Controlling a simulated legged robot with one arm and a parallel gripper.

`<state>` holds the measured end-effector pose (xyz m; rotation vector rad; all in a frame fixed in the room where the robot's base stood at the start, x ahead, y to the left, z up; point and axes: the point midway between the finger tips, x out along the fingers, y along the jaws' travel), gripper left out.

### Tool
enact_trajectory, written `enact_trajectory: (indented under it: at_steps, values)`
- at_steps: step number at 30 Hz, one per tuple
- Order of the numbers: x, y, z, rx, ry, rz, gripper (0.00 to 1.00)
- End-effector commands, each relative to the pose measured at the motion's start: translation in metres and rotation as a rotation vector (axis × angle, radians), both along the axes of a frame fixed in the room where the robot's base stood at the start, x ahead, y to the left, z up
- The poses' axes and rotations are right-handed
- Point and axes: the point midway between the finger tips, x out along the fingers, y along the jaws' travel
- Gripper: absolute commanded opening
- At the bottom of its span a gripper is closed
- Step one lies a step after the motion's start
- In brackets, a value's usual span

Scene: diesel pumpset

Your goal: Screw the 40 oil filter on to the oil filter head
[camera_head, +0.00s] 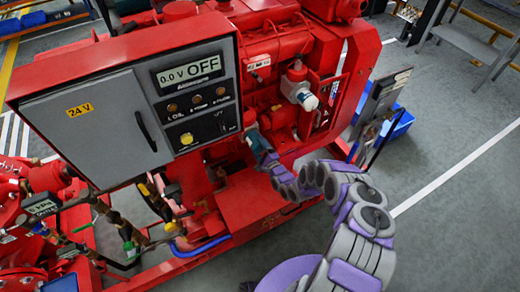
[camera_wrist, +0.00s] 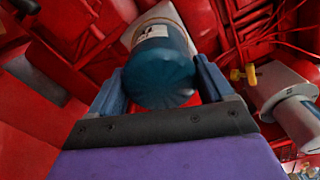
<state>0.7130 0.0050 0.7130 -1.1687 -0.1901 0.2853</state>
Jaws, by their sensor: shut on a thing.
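My gripper (camera_wrist: 160,88) is shut on the oil filter (camera_wrist: 160,65). The filter is a cylinder with a ribbed blue end facing the wrist camera and a white, labelled part behind it. One blue finger lies on each side of the blue end. In the head view my gripper (camera_head: 259,145) is low against the red engine, right of the control box. The filter is hard to make out there. The oil filter head is not clearly visible, and I cannot tell whether the filter touches it.
A grey-doored red control box (camera_head: 105,125) stands left of my gripper. A white cylindrical part (camera_head: 300,92) sits on the engine above it; a similar pale cylinder (camera_wrist: 288,100) is right in the wrist view, beside a yellow fitting (camera_wrist: 243,74). Grey floor (camera_head: 460,210) is open at right.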

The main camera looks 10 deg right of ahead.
Motion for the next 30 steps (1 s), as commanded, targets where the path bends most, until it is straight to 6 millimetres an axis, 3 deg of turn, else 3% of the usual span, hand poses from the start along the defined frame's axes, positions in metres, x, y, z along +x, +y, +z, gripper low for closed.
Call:
enact_trajectory:
  at_steps: [13, 24, 25, 30]
  values:
    - [0.0033, -0.0059, 0.0032, 0.508, 0.153, -0.008, 0.08]
    - [0.0035, -0.0059, 0.0034, 0.582, 0.178, -0.008, 0.08]
    - [0.0034, -0.0058, 0.0032, 0.582, 0.178, -0.008, 0.84]
    - [0.0025, -0.0045, 0.002, 0.58, 0.181, -0.007, 0.98]
